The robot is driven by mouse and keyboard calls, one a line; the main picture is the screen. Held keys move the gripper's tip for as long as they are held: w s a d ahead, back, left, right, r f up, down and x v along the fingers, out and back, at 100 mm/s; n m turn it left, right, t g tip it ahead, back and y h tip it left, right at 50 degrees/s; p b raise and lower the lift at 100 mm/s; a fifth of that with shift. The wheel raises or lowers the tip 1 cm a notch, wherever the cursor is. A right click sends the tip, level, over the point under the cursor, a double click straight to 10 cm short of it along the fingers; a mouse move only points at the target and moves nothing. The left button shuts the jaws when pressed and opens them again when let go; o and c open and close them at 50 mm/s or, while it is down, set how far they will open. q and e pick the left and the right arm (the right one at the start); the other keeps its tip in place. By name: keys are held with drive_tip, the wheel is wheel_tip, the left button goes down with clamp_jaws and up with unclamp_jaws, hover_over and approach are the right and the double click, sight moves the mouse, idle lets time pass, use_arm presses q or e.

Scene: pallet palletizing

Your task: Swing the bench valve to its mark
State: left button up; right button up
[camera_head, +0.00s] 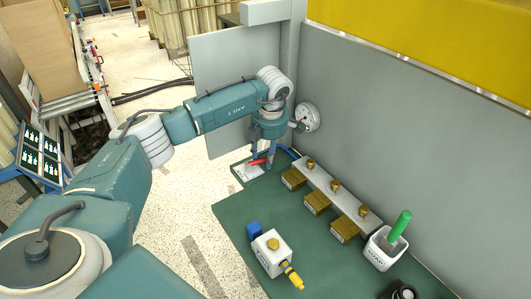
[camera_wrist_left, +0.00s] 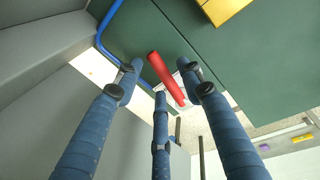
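The valve's red lever (camera_head: 257,161) is at the far left corner of the green bench, partly hidden by my left gripper (camera_head: 269,155). In the left wrist view the red lever (camera_wrist_left: 167,80) runs diagonally among the spread fingers of my left gripper (camera_wrist_left: 159,78). The fingers are apart; I cannot tell whether any touches the lever. A white card (camera_head: 247,173) lies under the lever and also shows in the left wrist view (camera_wrist_left: 181,86); its marking is too small to read. The valve body is not clearly seen. My right gripper is out of view.
A gauge (camera_head: 307,117) is on the grey wall beside my left wrist. A blue hose (camera_wrist_left: 104,32) runs near the lever. Brass blocks (camera_head: 317,202) on a rail, a white box (camera_head: 271,254) with a yellow plug, and a white cup (camera_head: 383,250) stand nearer on the bench (camera_head: 325,265).

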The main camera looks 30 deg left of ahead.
use_arm(q)
clamp_jaws()
drive_tip(key=shift+w, duration=0.1)
drive_tip(key=shift+w+a+f+n+b, duration=0.15)
drive_tip(key=shift+a+n+b, duration=0.15)
drive_tip(key=shift+n, duration=0.2)
drive_tip(key=shift+w+a+r+n, duration=0.2)
drive_tip(key=shift+a+n, duration=0.15)
drive_tip(key=shift+n, duration=0.55)
unclamp_jaws()
drive_tip(key=shift+s, duration=0.1)
